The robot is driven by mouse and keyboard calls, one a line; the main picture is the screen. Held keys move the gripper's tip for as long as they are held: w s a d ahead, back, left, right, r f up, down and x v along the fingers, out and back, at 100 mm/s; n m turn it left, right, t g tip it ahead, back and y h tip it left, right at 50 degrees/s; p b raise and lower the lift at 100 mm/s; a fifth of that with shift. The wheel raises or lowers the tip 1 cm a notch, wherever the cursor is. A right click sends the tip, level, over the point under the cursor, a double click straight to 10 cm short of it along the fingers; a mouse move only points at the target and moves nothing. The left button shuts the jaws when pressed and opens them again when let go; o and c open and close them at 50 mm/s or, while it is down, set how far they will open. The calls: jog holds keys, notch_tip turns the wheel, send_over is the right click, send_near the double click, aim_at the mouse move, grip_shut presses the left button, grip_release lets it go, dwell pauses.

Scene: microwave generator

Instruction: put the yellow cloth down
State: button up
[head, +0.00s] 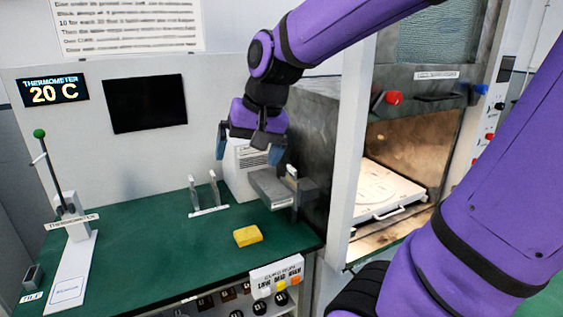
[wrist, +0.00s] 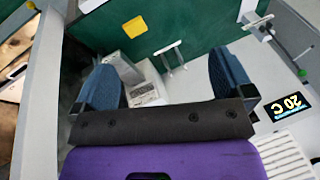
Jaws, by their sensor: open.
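The yellow cloth (head: 247,235) lies as a small folded block on the green bench top (head: 150,258), near its front right part. It also shows in the wrist view (wrist: 135,26), beyond the fingers and apart from them. My gripper (head: 248,150) is above the back of the bench, in front of the white vented box (head: 243,170). Its two blue fingers are spread with nothing between them. In the wrist view my gripper (wrist: 170,85) also shows wide apart and empty.
The green-knobbed lever (head: 62,190) is at the left. An open chamber with a white tray (head: 385,188) is at the right. The bench's middle left is clear.

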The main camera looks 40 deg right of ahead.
jog(key=s+a+r+n+t+h, duration=0.1)
jog(key=s+n, duration=0.4)
jog(key=s, duration=0.6)
jog(key=shift+a+r+t+h, duration=0.3)
jog(key=shift+r, duration=0.15)
dwell(0.5)
